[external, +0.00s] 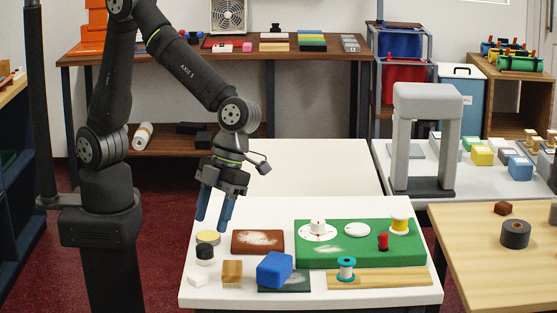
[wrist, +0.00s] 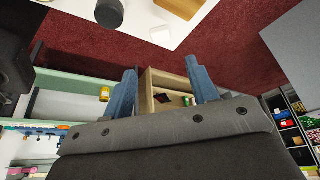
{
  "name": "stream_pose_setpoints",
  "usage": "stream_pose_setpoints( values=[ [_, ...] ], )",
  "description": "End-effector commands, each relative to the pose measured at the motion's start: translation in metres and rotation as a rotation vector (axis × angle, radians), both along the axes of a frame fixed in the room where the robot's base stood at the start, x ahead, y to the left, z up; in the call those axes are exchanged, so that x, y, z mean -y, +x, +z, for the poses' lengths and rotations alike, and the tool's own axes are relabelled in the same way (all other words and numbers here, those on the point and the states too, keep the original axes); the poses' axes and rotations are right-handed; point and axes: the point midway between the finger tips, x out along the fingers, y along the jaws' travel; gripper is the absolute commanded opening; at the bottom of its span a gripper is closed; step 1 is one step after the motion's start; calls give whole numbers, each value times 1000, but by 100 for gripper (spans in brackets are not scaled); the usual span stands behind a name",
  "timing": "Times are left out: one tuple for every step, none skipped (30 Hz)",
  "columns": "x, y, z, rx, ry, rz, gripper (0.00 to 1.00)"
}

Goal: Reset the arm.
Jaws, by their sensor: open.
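My gripper (external: 213,209) hangs from my raised arm above the left side of the white counter (external: 215,288) in the external view. Its two blue fingers are apart with nothing between them. In the wrist view the blue fingers of my gripper (wrist: 162,85) are also spread and empty. Below and near the fingertips are a yellow-topped round tin (external: 208,237) and a black round piece (external: 205,253). The fingers appear clear of both.
The counter holds a brown swatch (external: 258,242), a green mat (external: 315,256), a blue block (external: 275,268), a brush (external: 232,272), a teal spool (external: 346,268) and a wooden strip (external: 395,277). A grey arch (external: 428,92) stands behind at right. The white surface behind the counter (external: 305,165) is clear.

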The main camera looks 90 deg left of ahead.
Motion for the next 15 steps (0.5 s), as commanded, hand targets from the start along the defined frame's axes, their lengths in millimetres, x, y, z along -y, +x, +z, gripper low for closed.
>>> stream_pose_setpoints(
  values=[
    [0,0,0,0,0,0,53],
    [0,0,-1,0,0,0,53],
    [1,-1,-2,0,0,0,53],
    [1,-1,-4,-1,1,0,53],
    [2,-2,-6,-1,1,0,53],
    [3,-3,-9,-2,1,-1,53],
    [4,-4,-13,-3,1,-1,53],
    [5,-5,-17,-3,1,-1,53],
    [6,-7,-23,-3,1,-1,53],
    [8,-9,-28,-4,3,-2,53],
    [9,-10,-33,-3,3,-2,53],
    [12,-12,-40,-3,3,-3,53],
    [14,-14,-46,-2,2,-2,53],
    [15,-16,-52,-4,2,-3,53],
    [17,-18,-59,-4,3,-2,53]
  ],
)
